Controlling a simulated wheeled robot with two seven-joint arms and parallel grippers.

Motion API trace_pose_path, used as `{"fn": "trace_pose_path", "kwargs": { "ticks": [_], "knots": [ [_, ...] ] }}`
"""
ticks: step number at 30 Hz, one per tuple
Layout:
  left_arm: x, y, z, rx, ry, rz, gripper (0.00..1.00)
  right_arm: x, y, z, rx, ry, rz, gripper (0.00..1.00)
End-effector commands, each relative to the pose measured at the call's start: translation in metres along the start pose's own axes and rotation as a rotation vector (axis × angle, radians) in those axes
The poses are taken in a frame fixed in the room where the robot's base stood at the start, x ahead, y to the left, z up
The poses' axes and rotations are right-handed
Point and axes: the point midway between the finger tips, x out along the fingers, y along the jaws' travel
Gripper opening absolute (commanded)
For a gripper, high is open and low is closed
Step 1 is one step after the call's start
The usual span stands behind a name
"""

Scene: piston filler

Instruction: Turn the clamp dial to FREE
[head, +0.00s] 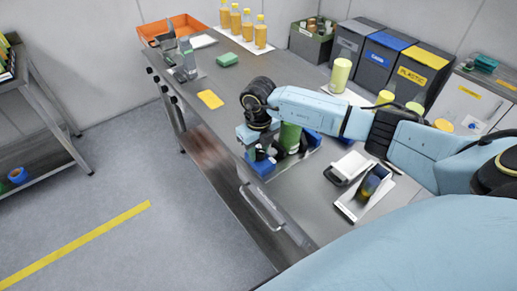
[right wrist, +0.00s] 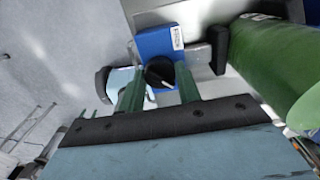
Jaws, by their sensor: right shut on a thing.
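The clamp dial (right wrist: 158,72) is a black round knob with a white pointer mark, on the front of a blue block (right wrist: 155,42) with a small label too small to read. The pointer slants to the lower right in the right wrist view. My right gripper (right wrist: 158,88) is shut on the dial, with one green finger on each side of it. In the head view my right gripper (head: 260,152) reaches down to the blue block (head: 263,168) at the table's front edge and mostly hides the dial. My left gripper is not in view.
A green cylinder (head: 290,138) stands right beside my gripper; it fills the right of the wrist view (right wrist: 262,60). A white tray (head: 350,207) holding a dark bottle-like thing lies to the right. A yellow card (head: 210,99) and green sponge (head: 227,59) lie farther back on the table.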

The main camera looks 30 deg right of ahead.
Motion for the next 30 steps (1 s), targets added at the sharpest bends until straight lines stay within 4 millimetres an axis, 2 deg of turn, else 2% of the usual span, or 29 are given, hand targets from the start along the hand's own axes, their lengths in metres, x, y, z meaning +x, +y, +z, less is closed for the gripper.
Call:
{"fn": "trace_pose_path", "kwargs": {
  "ticks": [11, 30],
  "knots": [
    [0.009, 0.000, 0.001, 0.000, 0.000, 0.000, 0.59, 0.001, 0.000, 0.001, -0.119, -0.002, 0.000, 0.11],
    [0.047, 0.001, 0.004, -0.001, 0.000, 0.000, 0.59, 0.002, 0.000, 0.001, -0.699, -0.003, -0.001, 0.11]
  ]
}}
